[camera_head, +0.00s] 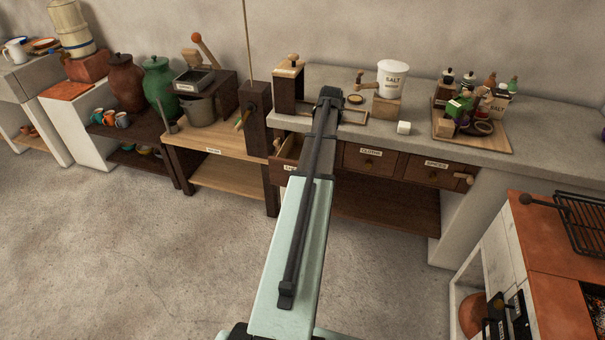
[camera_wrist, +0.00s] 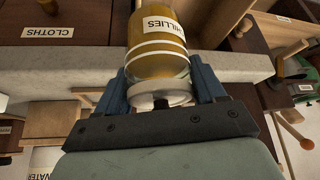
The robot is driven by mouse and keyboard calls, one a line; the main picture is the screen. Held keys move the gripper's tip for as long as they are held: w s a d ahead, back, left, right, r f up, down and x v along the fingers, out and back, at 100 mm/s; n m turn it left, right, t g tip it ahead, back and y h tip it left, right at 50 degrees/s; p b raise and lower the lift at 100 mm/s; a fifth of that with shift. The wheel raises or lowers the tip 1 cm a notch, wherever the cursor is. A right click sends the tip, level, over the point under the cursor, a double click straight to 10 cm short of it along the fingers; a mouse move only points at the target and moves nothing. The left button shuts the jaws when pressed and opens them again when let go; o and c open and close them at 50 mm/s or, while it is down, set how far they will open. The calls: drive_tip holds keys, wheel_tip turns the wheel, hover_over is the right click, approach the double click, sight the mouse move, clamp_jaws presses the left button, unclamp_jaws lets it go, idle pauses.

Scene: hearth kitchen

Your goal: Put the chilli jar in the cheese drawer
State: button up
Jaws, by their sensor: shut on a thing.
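The chilli jar (camera_wrist: 155,25) shows in the wrist view, with amber contents, pale bands and a label of which "HILLIES" can be read. My gripper (camera_wrist: 160,88) is shut on it, one blue finger on each side of its pale lid end. In the head view my arm hides the jar and fingers. A drawer (camera_head: 286,149) at the left end of the counter front is pulled open. Its label (camera_head: 291,168) is partly covered by my arm; only its first letter or so shows. I cannot tell whether the jar is over this drawer.
The cloths drawer (camera_head: 370,160) and spices drawer (camera_head: 437,172) are beside it. A dark post (camera_head: 256,120) stands left of the open drawer.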

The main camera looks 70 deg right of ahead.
drive_tip(key=w+n+t+y, duration=0.4)
drive_tip(key=w+n, duration=0.1)
drive_tip(key=n, duration=0.7)
wheel_tip(320, 180, down, 17)
drive_tip(key=shift+a+f, duration=0.1)
idle(0.5)
drive_tip(key=o, duration=1.3)
drive_tip(key=shift+f, duration=0.15)
drive_tip(key=v, duration=1.2)
drive_tip(key=shift+d+r, duration=0.2)
drive_tip(key=shift+d, duration=0.05)
